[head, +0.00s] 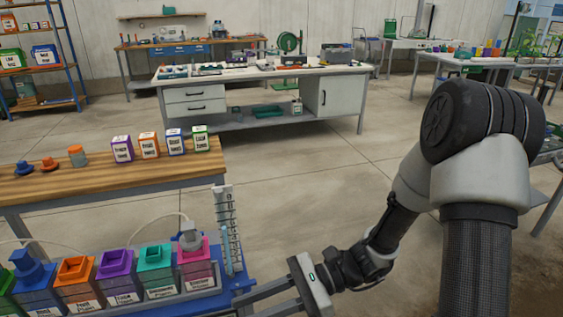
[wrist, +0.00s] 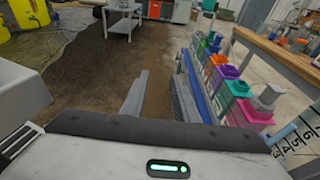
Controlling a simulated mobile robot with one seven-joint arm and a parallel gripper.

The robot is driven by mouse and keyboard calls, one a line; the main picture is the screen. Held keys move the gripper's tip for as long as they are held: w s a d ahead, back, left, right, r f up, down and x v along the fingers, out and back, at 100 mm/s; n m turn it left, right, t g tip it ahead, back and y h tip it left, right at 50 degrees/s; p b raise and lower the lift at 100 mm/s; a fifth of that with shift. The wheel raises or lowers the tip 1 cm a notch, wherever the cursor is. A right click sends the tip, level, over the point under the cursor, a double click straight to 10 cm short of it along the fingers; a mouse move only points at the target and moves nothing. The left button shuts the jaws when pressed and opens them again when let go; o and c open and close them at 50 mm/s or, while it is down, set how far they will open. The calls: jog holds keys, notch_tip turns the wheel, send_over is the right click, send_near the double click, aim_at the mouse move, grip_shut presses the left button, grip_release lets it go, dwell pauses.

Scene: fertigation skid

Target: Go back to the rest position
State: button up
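My gripper (head: 246,303) is at the lower middle of the head view, just right of the blue skid (head: 240,283). In the wrist view my gripper (wrist: 158,98) shows two grey fingers apart, with nothing between them. My arm reaches down and left from the right side of the head view. The skid holds a row of coloured containers, with a pink one (head: 195,262) nearest my gripper and a teal one (head: 156,268) beside it. A grey fitting with a hose (head: 189,236) sits on the pink one. A clear graduated tube (head: 228,228) stands at the skid's right end.
A wooden bench (head: 130,180) behind the skid bears several labelled boxes and small caps. A white workbench (head: 262,85) stands farther back. Open floor (head: 300,190) lies between the benches and my arm. In the wrist view, yellow tanks (wrist: 28,12) stand at the upper left.

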jog(key=s+d+r+n+t+h, duration=0.2)
jog(key=d+r+n+t+h, duration=0.3)
jog(key=d+r+n+h, duration=0.4)
jog(key=s+d+r+n+t+h, duration=0.2)
jog(key=d+r+n+t+h, duration=0.2)
jog(key=d+r+n+h, duration=0.45)
notch_tip(320, 180, up, 26)
jog(key=d+m+y+p, duration=0.2)
jog(key=p, duration=2.4)
jog(key=shift+w+d+m+t+y, duration=0.15)
jog(key=shift+w+m+t+y, duration=0.1)
jog(key=shift+m+t+y, duration=0.15)
jog(key=shift+o, duration=0.9)
jog(key=shift+f, duration=0.15)
